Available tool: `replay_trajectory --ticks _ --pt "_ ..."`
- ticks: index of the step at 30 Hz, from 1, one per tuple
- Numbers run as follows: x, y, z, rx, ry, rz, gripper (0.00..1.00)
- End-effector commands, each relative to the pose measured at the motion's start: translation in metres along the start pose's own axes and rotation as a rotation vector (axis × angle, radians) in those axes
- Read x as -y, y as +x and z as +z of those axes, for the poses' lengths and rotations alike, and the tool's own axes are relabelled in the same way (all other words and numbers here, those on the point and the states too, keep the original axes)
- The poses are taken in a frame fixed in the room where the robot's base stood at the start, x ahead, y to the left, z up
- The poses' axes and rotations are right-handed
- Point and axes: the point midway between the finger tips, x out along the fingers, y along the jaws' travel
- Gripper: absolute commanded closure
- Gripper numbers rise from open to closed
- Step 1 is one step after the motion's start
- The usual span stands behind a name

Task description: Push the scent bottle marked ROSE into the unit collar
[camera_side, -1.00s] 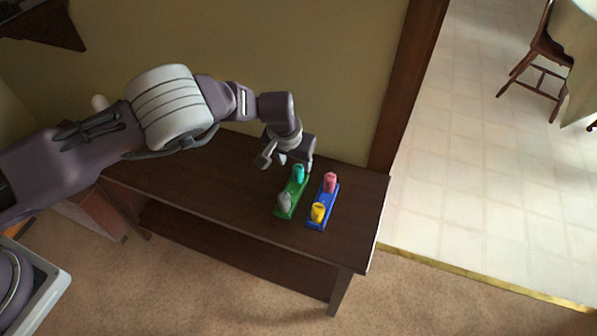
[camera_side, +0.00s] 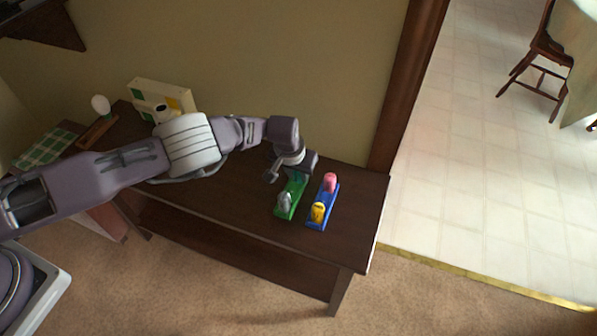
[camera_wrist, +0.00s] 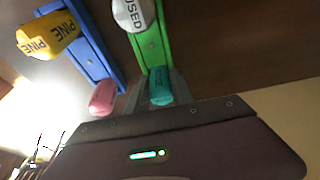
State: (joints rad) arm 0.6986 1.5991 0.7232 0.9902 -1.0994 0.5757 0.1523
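A teal bottle (camera_wrist: 160,86) stands at one end of the green holder (camera_wrist: 152,47), and my gripper (camera_wrist: 160,80) is down around it with a pale finger on each side. Whether the fingers press on it is unclear. In the side view my gripper (camera_side: 298,176) hides most of this bottle. Its marking is too small to read. A pink bottle (camera_side: 330,182) stands in the blue holder (camera_side: 322,207), label unreadable. A cream box (camera_side: 178,100) with green and yellow patches and a dark round fitting (camera_side: 160,113) stands at the back left; the fitting may be the collar.
A yellow bottle marked PINE (camera_wrist: 48,35) stands in the blue holder. A pale bottle marked USED (camera_wrist: 134,14) is in the green holder. The table's front right (camera_side: 350,235) is clear.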

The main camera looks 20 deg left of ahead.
Motion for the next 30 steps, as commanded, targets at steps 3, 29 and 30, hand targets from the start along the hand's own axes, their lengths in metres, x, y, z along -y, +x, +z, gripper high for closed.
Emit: replay_trajectory --ticks 3,29,30 --pt "0.000 0.000 0.000 0.000 0.000 0.000 1.00" --pt "0.000 -0.016 -0.005 -0.001 0.000 0.001 1.00" --pt "0.000 -0.017 -0.006 -0.001 0.000 0.000 1.00"
